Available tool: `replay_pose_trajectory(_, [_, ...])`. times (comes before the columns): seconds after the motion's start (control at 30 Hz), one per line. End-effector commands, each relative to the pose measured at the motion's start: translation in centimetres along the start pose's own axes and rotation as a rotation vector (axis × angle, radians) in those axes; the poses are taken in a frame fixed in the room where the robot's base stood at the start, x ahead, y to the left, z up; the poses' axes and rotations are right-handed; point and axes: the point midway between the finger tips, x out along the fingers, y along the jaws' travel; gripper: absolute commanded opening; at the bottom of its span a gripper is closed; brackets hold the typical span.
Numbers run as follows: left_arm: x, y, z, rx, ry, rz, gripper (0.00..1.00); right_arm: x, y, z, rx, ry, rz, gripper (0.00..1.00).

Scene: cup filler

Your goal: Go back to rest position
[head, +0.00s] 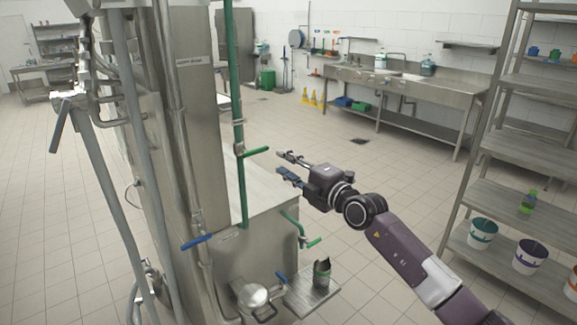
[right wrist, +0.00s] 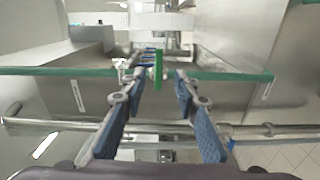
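My right gripper (head: 281,164) reaches in from the right in the head view, in front of the filling machine (head: 255,245). Its fingers are apart with nothing between them. The green lever (head: 256,151) on the green vertical pipe is just left of the fingertips, with a small gap. In the right wrist view, the open fingers (right wrist: 160,90) point toward the green lever (right wrist: 158,70), which shows between them farther off. A dark cup (head: 322,273) stands upright on the machine's low metal shelf (head: 313,295). My left gripper is not in view.
A metal rack (head: 520,195) with buckets stands at the right, close to my right arm. A sink counter (head: 400,80) runs along the back wall. Grey pipes (head: 105,190) stand at the left. Open tiled floor lies between the machine and the counter.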

Motion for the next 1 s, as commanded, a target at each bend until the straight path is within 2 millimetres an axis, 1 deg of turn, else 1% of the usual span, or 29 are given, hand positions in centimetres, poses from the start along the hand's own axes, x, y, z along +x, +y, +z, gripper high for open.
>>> replay_pose_trajectory(0.13, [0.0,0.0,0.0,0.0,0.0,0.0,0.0,-0.7,0.1,0.1,-0.001,-0.002,0.001,0.28])
replay_pose_trajectory(0.47, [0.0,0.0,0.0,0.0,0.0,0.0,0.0,-0.9,0.0,0.1,0.0,-0.003,0.0,0.28])
replay_pose_trajectory(0.53, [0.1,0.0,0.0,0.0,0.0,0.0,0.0,-0.9,-0.8,0.2,0.015,-0.003,-0.004,0.28])
replay_pose_trajectory(0.57, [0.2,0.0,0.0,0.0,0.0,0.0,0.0,-0.9,-1.4,0.2,0.03,-0.004,-0.008,0.28])
replay_pose_trajectory(0.67, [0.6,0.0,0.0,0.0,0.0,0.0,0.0,-1.4,-5.7,0.8,0.121,-0.014,-0.027,0.28])
replay_pose_trajectory(0.7, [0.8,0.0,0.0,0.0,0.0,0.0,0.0,-1.7,-8.2,1.1,0.175,-0.025,-0.036,0.28])
replay_pose_trajectory(0.77, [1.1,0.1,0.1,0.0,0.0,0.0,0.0,-2.5,-12.4,1.7,0.269,-0.048,-0.05,0.28])
replay_pose_trajectory(0.8, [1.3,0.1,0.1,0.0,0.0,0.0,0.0,-3.2,-15.3,2.1,0.334,-0.071,-0.06,0.28])
replay_pose_trajectory(0.87, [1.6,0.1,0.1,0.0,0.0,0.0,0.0,-4.4,-19.8,2.8,0.427,-0.112,-0.075,0.28])
replay_pose_trajectory(0.9, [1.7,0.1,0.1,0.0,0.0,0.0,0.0,-5.4,-22.7,3.1,0.487,-0.143,-0.085,0.28])
replay_pose_trajectory(0.97, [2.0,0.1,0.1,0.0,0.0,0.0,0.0,-7.0,-26.9,3.7,0.569,-0.194,-0.103,0.28])
replay_pose_trajectory(1.0, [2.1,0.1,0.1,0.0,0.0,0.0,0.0,-8.2,-29.8,3.9,0.62,-0.23,-0.116,0.28])
